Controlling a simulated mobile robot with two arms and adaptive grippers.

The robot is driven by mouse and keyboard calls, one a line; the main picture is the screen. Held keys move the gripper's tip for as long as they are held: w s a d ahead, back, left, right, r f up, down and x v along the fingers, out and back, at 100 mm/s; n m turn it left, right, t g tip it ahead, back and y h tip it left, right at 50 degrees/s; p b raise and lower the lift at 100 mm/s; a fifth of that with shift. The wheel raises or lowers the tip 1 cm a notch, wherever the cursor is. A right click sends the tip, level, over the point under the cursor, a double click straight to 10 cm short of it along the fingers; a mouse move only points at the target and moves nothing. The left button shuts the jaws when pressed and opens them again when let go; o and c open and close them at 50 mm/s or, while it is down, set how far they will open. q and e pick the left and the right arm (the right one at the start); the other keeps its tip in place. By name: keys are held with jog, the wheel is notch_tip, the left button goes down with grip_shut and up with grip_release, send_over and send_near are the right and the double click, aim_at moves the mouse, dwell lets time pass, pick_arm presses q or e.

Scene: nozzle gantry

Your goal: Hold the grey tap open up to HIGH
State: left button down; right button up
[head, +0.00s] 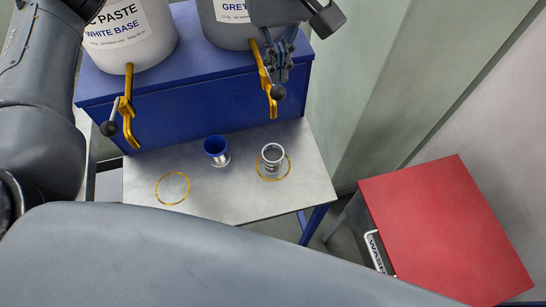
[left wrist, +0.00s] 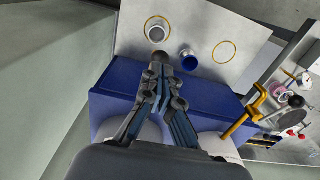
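The grey tap (head: 265,72) is a gold spout under the tank labelled GREY (head: 234,12). Its lever ends in a black ball knob (head: 278,92), which also shows in the left wrist view (left wrist: 158,60). My left gripper (head: 281,72) is at this lever, its fingers closed together just behind the knob (left wrist: 159,78); they hide most of the lever. A metal cup (head: 272,157) stands upright in a yellow ring (head: 287,171) on the pale shelf below the tap. I cannot make out a paste stream or a HIGH mark. My right gripper is not in view.
The white base tank (head: 135,42) has its own gold tap (head: 127,115). A blue cabinet (head: 205,115) backs the shelf (head: 235,198). A red-topped stand (head: 445,225) is at the right.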

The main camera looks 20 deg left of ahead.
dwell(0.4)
pick_arm(q)
jog(key=shift+r+p, duration=1.35)
jog(key=shift+r, duration=1.15)
jog(key=shift+f, duration=0.1)
